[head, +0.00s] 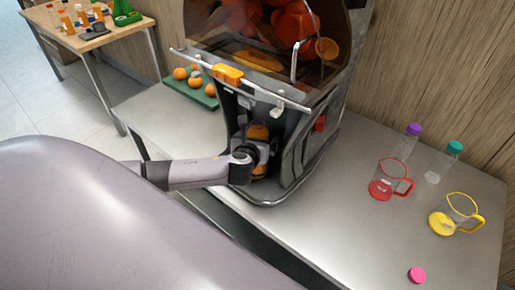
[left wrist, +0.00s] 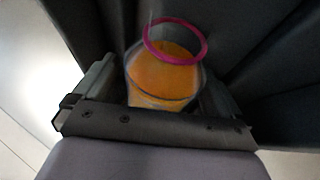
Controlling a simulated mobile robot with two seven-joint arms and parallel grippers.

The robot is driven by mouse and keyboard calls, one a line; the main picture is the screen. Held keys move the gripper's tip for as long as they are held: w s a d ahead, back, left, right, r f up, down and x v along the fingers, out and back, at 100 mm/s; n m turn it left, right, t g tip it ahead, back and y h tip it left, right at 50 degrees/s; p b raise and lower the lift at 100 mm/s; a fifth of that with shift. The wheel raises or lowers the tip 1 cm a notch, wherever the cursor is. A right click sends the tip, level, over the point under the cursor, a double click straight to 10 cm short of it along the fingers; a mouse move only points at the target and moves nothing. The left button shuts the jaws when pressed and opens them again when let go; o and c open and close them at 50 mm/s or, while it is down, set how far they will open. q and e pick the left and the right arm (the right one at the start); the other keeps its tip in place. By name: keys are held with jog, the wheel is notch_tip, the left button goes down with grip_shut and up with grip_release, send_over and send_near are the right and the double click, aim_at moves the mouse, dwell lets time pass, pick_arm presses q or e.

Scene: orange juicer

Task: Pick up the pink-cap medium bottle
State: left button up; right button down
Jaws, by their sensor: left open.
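A clear container with a pink ring at its top and orange juice inside, which looks like the pink-cap bottle (left wrist: 165,72), stands in the juicer's lower bay. In the head view its orange content (head: 258,132) shows partly behind my gripper. My left gripper (head: 256,155) reaches into the bay. In the left wrist view the open left gripper (left wrist: 157,90) has a finger on each side of the container; whether they touch it I cannot tell. A loose pink cap (head: 417,275) lies on the counter at the front right. My right gripper is not in view.
The juicer (head: 290,160) surrounds my left gripper with its bay walls. To the right stand a red pitcher (head: 383,189), a yellow pitcher (head: 442,223), a purple-cap bottle (head: 405,145) and a green-cap bottle (head: 440,168). A green tray (head: 205,100) with oranges lies left.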

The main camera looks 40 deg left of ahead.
pick_arm(q)
jog(key=shift+r, duration=0.15)
jog(key=c, duration=1.5)
